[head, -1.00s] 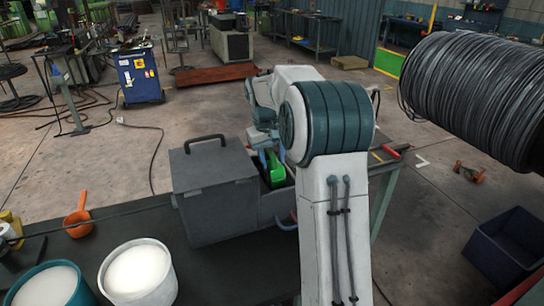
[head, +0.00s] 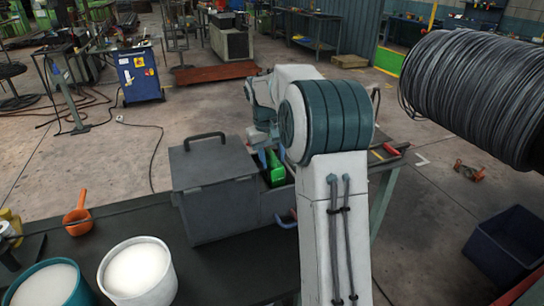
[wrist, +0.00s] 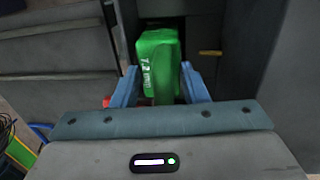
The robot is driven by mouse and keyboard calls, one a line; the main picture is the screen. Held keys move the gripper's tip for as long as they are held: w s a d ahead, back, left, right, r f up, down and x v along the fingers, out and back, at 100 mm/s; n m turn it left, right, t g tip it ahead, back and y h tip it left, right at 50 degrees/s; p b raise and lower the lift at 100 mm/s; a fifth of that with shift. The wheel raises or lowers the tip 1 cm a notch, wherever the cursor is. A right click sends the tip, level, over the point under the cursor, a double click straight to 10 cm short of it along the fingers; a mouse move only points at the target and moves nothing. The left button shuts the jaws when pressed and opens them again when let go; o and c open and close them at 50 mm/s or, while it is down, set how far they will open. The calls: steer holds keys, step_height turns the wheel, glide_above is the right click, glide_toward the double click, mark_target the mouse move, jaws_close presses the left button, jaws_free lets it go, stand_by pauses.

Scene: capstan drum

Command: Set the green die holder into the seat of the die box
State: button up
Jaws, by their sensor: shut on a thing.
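The green die holder (wrist: 158,62) is between the two blue fingers of my gripper (wrist: 160,85) in the wrist view, with pale lettering on its side. My gripper is shut on it. In the head view the green die holder (head: 276,167) shows just right of the lidded part of the grey die box (head: 215,190). It is at the opening of the box's open part, close to the inner walls. A dark recess (wrist: 163,28) shows just beyond the holder in the wrist view. My arm hides much of the gripper, and I cannot tell whether the holder touches the box floor.
An orange scoop (head: 77,214) and a white-filled bucket (head: 137,272) stand on the dark bench left of the box. A large wire drum (head: 475,95) hangs at the upper right. A blue crate (head: 510,243) is on the floor at right.

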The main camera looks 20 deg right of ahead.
steer(key=shift+f+b, duration=0.45)
steer(key=shift+f, duration=0.2)
stand_by(0.4)
steer(key=o, duration=1.8)
steer(key=shift+f, duration=0.1)
steer(key=shift+c, duration=0.2)
steer(key=shift+r+p, duration=3.75)
steer(key=shift+r, duration=0.85)
